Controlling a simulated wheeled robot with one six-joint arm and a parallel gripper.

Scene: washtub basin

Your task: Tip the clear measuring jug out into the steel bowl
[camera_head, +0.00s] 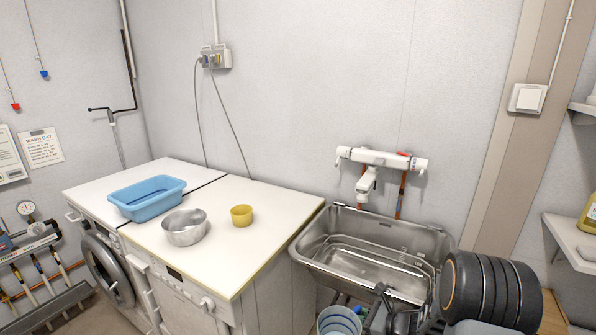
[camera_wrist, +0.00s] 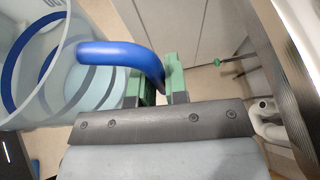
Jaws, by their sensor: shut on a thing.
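The clear measuring jug (camera_head: 338,322) shows at the bottom edge of the head view, in front of the sink and partly cut off. In the wrist view the jug (camera_wrist: 55,75) fills the left side, with a blue handle (camera_wrist: 108,54) and blue bands. My gripper (camera_wrist: 156,90) has green fingers, shut on the handle. Its pale blue inside shows, but I cannot tell how much it holds. The steel bowl (camera_head: 184,232) stands upright on the white worktop, left of the jug and farther back. I see no contents in the bowl.
A blue tub (camera_head: 147,198) stands left of the bowl and a yellow cup (camera_head: 241,215) stands right of it on the worktop (camera_head: 262,250). The worktop's front right is clear. A steel sink (camera_head: 365,255) with a wall tap (camera_head: 381,162) lies to the right.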

